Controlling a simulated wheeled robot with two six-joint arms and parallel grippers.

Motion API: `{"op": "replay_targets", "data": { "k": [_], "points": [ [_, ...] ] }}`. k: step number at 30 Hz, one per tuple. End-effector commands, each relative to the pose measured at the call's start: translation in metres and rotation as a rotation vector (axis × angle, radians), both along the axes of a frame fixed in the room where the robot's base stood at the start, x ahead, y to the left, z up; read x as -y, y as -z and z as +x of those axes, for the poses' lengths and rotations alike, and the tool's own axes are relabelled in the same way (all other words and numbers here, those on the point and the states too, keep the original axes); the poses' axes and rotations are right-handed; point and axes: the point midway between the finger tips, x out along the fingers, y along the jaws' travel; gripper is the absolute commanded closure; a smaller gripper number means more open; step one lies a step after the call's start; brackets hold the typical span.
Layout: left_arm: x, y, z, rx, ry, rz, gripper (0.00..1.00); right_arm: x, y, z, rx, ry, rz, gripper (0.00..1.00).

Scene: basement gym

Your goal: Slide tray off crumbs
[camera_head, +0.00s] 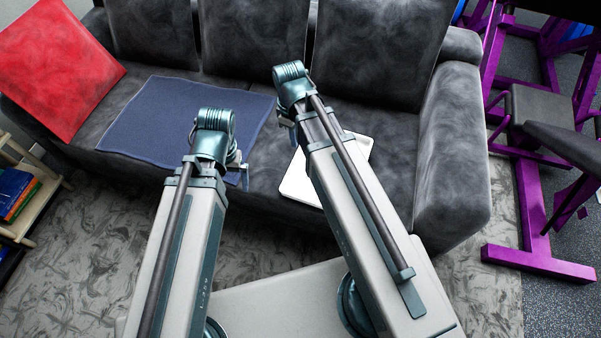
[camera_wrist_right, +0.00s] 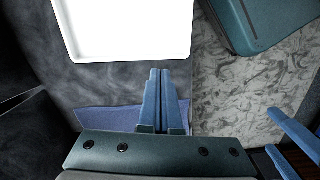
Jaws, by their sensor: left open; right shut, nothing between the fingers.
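The white tray (camera_head: 297,186) lies on the dark grey sofa seat, partly hidden behind my right arm in the head view. It is a bright rounded rectangle at the top of the right wrist view (camera_wrist_right: 125,25). My right gripper (camera_wrist_right: 160,72) is shut and empty, its fingertips beside the tray's edge; I cannot tell if they touch. In the head view it is mostly hidden by its wrist (camera_head: 292,133). My left gripper (camera_head: 241,172) is open near the sofa's front edge, left of the tray; its fingers show at lower right in the wrist view (camera_wrist_right: 287,138). No crumbs are visible.
A blue cloth (camera_head: 160,115) lies on the seat left of the tray. A red cushion (camera_head: 55,70) and grey back cushions (camera_head: 250,40) stand behind. The sofa's armrest (camera_head: 452,160) is at right, beside purple gym equipment (camera_head: 535,210). A small shelf (camera_head: 25,200) stands at left.

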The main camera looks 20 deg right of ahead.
Motion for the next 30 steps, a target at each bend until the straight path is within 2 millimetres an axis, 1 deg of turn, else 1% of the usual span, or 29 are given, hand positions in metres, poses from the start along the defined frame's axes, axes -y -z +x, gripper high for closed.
{"op": "replay_targets", "data": {
  "k": [1, 3, 6, 9, 12, 15, 23, 26, 30],
  "points": [
    [0.000, 0.036, 0.000, 0.000, 0.000, 0.001, 0.00, 0.012, 0.036, 0.011, 0.001, -0.035, 0.007, 1.00],
    [0.000, 0.056, 0.000, 0.000, 0.001, 0.001, 0.00, 0.025, 0.056, 0.020, 0.002, -0.091, 0.016, 1.00],
    [0.000, 0.078, 0.000, 0.000, 0.001, 0.001, 0.00, 0.041, 0.079, 0.029, 0.005, -0.160, 0.026, 1.00],
    [0.000, 0.094, 0.000, 0.001, 0.001, 0.002, 0.00, 0.053, 0.094, 0.036, 0.009, -0.213, 0.032, 1.00],
    [0.000, 0.102, 0.000, 0.001, 0.001, 0.002, 0.00, 0.062, 0.102, 0.040, 0.012, -0.247, 0.036, 1.00],
    [0.000, 0.105, 0.000, 0.001, 0.001, 0.002, 0.00, 0.065, 0.106, 0.041, 0.013, -0.267, 0.038, 1.00],
    [0.000, 0.106, 0.000, 0.001, 0.001, 0.002, 0.00, 0.066, 0.106, 0.041, 0.013, -0.273, 0.039, 1.00],
    [-0.001, 0.110, 0.000, 0.001, 0.001, 0.003, 0.00, 0.066, 0.111, 0.041, 0.013, -0.273, 0.039, 1.00],
    [-0.001, 0.122, 0.000, 0.001, 0.002, 0.005, 0.00, 0.066, 0.122, 0.041, 0.013, -0.272, 0.039, 1.00]
  ]
}}
